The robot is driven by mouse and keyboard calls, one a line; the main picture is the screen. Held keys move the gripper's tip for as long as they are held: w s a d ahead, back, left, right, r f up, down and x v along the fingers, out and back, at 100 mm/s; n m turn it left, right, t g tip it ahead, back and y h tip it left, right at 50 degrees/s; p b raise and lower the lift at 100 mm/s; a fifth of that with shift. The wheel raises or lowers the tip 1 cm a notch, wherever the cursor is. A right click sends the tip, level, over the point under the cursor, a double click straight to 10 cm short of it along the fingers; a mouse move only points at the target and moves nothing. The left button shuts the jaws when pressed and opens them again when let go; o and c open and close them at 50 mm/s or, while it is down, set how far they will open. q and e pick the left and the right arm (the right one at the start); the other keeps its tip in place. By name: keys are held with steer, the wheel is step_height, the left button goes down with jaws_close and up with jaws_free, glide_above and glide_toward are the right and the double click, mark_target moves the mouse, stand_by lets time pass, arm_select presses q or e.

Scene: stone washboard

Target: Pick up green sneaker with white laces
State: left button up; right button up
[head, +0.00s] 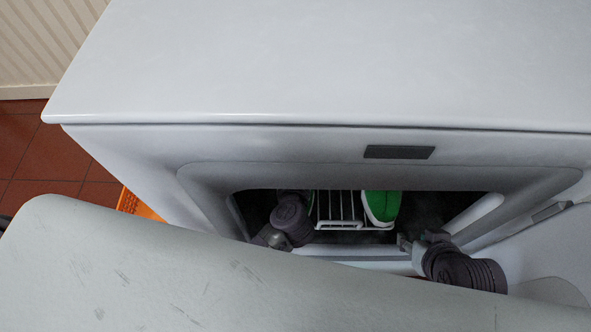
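A green sneaker with white edging (381,208) lies on the right part of a white wire rack (338,226) inside the open white appliance. Its upper end is hidden by the top of the opening, and I cannot make out its laces. My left gripper (270,238) is left of the rack. Finger openings are too small to tell.
The appliance's flat top (330,65) is bare. Its opening is narrow, with frame edges around both arms. A pale scuffed surface fills the lower left foreground and hides what is behind it. An orange crate (137,204) stands on the red tiled floor (60,155) at the left.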

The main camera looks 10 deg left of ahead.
arm_select(q)
steer(key=shift+w+f, duration=0.15)
steer(key=shift+w, duration=0.1)
steer(key=shift+c, duration=0.3)
steer(key=c, duration=1.1)
steer(key=shift+c, duration=0.8)
steer(key=shift+r, duration=0.2)
